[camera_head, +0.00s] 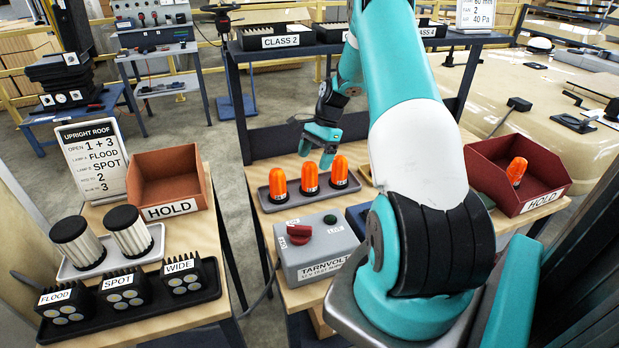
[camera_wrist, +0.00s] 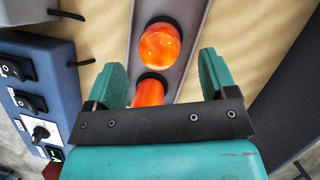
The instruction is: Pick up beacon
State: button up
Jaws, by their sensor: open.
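Three orange beacons with dark bases stand upright in a row on a grey tray (camera_head: 291,200): a left beacon (camera_head: 278,184), a middle beacon (camera_head: 310,177) and a right beacon (camera_head: 340,171). My gripper (camera_head: 317,155) is open and empty, above and just behind the row near the middle beacon. In the wrist view, one beacon (camera_wrist: 160,46) shows whole beyond my fingertips (camera_wrist: 162,78). Another beacon (camera_wrist: 149,92) lies between the fingers in the picture, its lower part hidden by the gripper body. I see no contact. A further beacon (camera_head: 516,171) leans in the right red HOLD bin (camera_head: 545,190).
A grey switch box (camera_head: 318,258) stands in front of the tray. A shelf frame (camera_head: 270,140) with black bins rises behind it. On the left table are an empty HOLD bin (camera_head: 168,178), black lamps (camera_head: 122,290) and two filters (camera_head: 104,238). My arm hides part of the bench.

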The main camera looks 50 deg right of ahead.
aim_at(309, 170)
jog(key=shift+p+x, duration=0.75)
jog(key=shift+x, duration=1.5)
jog(key=shift+a, duration=0.1)
jog(key=shift+c, duration=0.4)
jog(key=shift+r, duration=0.1)
jog(key=c, duration=1)
